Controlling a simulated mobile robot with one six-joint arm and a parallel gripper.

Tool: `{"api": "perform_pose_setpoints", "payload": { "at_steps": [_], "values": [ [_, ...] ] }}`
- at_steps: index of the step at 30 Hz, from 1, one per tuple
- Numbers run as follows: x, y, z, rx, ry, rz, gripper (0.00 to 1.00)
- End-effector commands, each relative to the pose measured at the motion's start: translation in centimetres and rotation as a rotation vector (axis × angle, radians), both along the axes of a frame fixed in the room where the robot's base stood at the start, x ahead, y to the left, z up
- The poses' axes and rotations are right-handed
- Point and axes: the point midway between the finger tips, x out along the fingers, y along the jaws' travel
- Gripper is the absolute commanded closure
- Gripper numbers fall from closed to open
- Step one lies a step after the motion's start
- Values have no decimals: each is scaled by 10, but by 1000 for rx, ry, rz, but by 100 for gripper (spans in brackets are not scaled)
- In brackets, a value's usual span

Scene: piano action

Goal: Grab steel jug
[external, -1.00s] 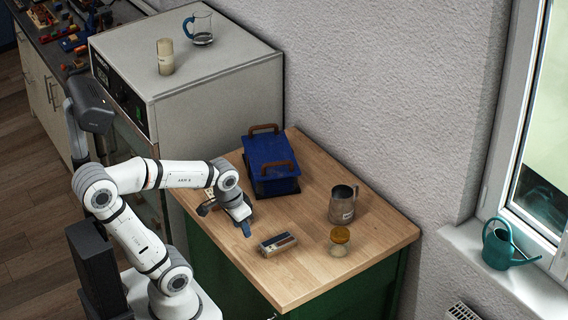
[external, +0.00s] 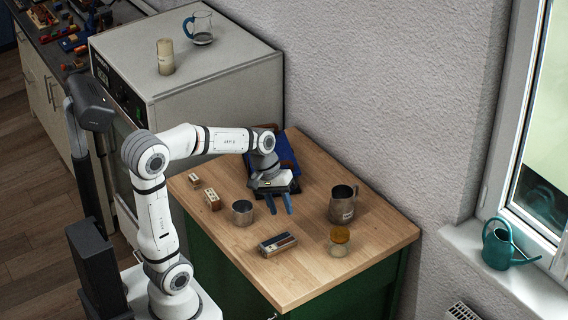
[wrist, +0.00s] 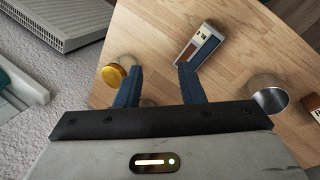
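The steel jug (external: 343,204) stands upright on the wooden table, right of my gripper, with its handle toward the back right. My gripper (external: 280,209) is above the table in front of the blue box, apart from the jug. Its two blue fingers point down and are spread with nothing between them. In the wrist view my gripper (wrist: 159,70) is also open and empty. I cannot clearly make out the jug there; my gripper may be hiding it.
A yellow-lidded jar (external: 339,242) stands in front of the jug. A small metal cup (external: 242,213), a small striped box (external: 277,244) and two small blocks (external: 212,199) are on the table. The blue box (external: 288,158) is behind my gripper. The table's right corner is clear.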

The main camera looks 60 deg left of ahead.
Motion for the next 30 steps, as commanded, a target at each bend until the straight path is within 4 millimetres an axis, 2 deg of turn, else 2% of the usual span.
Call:
{"api": "perform_pose_setpoints", "payload": {
  "at_steps": [1,9,14,18,21,24,30],
  "values": [
    [22,1,0,-58,37,78,65],
    [137,9,-1,-402,235,493,65],
    [203,28,-10,-615,365,708,65],
    [253,51,-22,-794,476,862,65],
    [279,66,-30,-898,542,939,65],
    [295,78,-36,-970,588,987,65],
    [306,86,-44,-1023,622,1019,65]
  ]
}}
